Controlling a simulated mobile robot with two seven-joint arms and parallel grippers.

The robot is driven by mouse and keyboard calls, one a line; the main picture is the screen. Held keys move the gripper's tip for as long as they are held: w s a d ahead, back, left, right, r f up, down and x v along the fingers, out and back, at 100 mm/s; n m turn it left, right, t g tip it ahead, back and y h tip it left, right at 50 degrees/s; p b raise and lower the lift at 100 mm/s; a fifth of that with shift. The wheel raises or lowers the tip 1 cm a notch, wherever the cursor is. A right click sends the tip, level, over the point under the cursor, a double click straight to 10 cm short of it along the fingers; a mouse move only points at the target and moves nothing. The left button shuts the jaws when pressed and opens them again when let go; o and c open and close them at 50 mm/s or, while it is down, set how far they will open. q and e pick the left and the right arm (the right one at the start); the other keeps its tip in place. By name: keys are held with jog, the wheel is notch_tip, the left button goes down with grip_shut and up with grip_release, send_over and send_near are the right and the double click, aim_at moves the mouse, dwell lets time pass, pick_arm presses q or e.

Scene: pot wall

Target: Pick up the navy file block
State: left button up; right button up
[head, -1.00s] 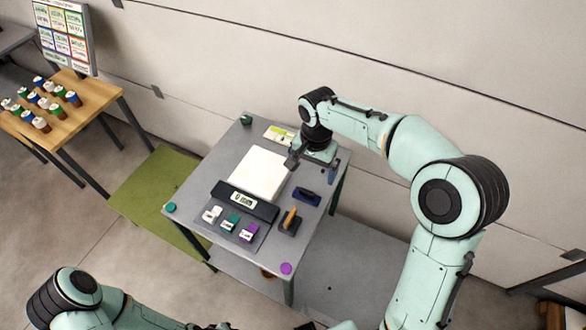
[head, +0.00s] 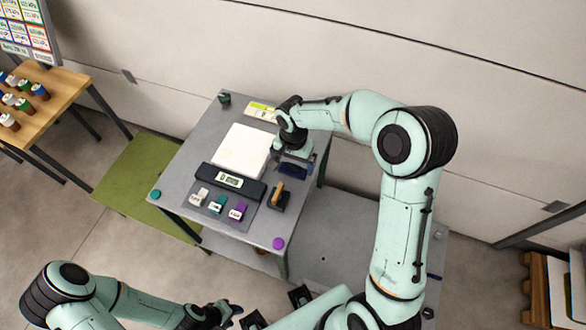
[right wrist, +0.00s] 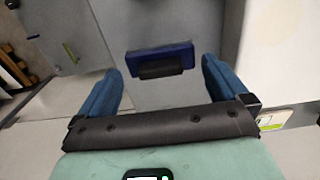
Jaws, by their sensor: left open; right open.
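The navy file block (head: 292,171) lies on the grey table, right of the white slab, partly covered by my right gripper in the head view. In the right wrist view the navy block (right wrist: 178,56) lies flat with a dark strip along its near side. My right gripper (right wrist: 160,68) is open, its two blue fingers apart with the block seen between and beyond their tips. Nothing is between the pads. In the head view the right gripper (head: 294,158) hangs over the block. My left gripper (head: 228,312) is open and empty, low in front of the table.
A white slab (head: 240,150) and a black scale with a display (head: 230,182) lie left of the block. A dark holder with a wooden handle (head: 278,198) stands in front of it. Several small labelled blocks (head: 217,205) sit at the front.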

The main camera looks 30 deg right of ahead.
aim_at(293, 165)
notch_tip(293, 165, down, 2)
jog(key=shift+f, duration=0.1)
jog(key=c, duration=1)
pick_arm(q)
jog(key=shift+w+r+p, duration=0.85)
jog(key=shift+r+p, duration=0.05)
jog(key=shift+r, duration=0.25)
pick_arm(e)
notch_tip(293, 165, up, 20)
jog(key=shift+r, duration=0.1)
jog(key=o, duration=0.4)
jog(key=shift+c, duration=0.2)
